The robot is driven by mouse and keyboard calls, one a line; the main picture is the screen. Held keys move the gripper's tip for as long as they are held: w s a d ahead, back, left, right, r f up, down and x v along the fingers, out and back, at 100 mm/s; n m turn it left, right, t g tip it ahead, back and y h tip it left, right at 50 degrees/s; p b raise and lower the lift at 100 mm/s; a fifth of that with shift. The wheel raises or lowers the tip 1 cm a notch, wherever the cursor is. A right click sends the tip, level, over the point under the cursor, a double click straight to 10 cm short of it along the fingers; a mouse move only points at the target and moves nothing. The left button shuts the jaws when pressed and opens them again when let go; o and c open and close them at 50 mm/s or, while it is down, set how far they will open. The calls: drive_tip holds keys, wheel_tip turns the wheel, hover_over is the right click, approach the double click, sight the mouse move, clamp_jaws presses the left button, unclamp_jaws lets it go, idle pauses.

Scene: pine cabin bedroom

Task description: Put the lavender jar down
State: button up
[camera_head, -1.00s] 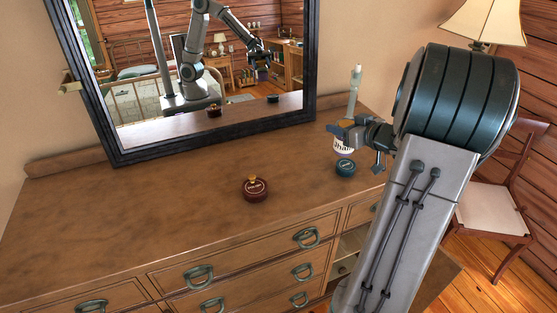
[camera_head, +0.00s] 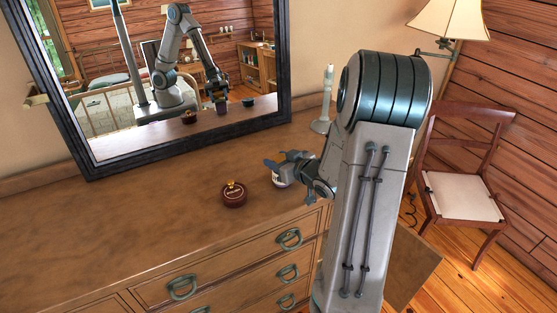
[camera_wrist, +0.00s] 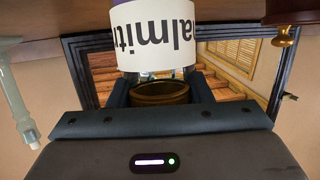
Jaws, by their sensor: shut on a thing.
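The lavender jar shows its white label (camera_head: 281,181) just below my gripper (camera_head: 284,164) in the head view. In the wrist view the picture is upside down; the jar's white label (camera_wrist: 155,40) with dark letters fills the top middle, and a brown round top sits between the fingers. My gripper (camera_wrist: 160,91) is shut on the jar there. The mirror reflects the jar as purple. The jar is upright, low over the wooden dresser top (camera_head: 140,210); I cannot tell whether its base touches it.
A dark red jar (camera_head: 234,194) with a gold knob stands just left of the held jar. A pale candlestick (camera_head: 325,100) stands behind, near the mirror (camera_head: 283,60). A teal jar shows only as a reflection; my arm hides it. The dresser's left part is clear.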

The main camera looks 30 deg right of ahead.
drive_tip(key=shift+f, duration=0.15)
drive_tip(key=o, duration=1.1)
